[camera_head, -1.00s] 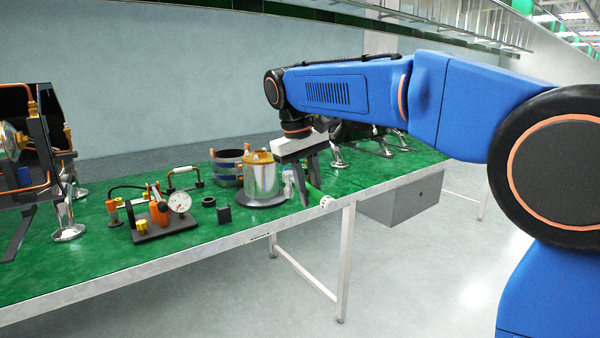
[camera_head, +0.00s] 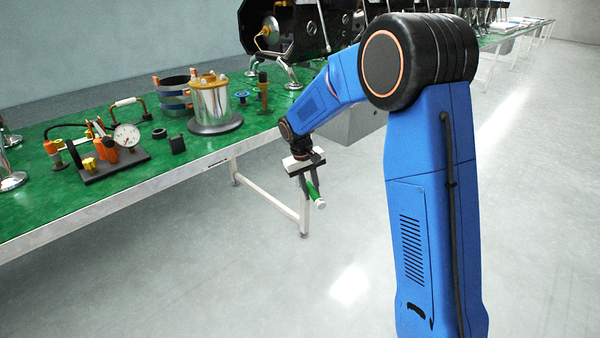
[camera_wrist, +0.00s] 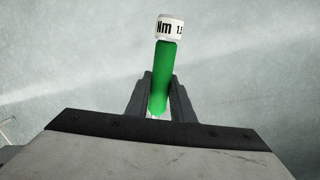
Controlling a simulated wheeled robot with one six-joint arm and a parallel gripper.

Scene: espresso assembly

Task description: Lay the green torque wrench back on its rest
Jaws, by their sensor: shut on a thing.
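The green torque wrench (camera_head: 314,190) is in my gripper (camera_head: 309,178), held over the open floor in front of the table's edge. Its green handle ends in a pale cap. In the wrist view the green handle (camera_wrist: 162,75) stands between the two dark fingers of my gripper (camera_wrist: 160,95), with a white band marked "Nm" at its far end. The rest of the wrench is hidden by the gripper. I cannot make out the wrench's rest for certain in either view.
The green table (camera_head: 110,190) runs along the left. A metal canister (camera_head: 210,105) on a dark base, a blue-banded ring (camera_head: 172,95) and a pressure gauge fixture (camera_head: 125,137) stand on it. Espresso machines (camera_head: 270,35) stand behind. The floor before the table is clear.

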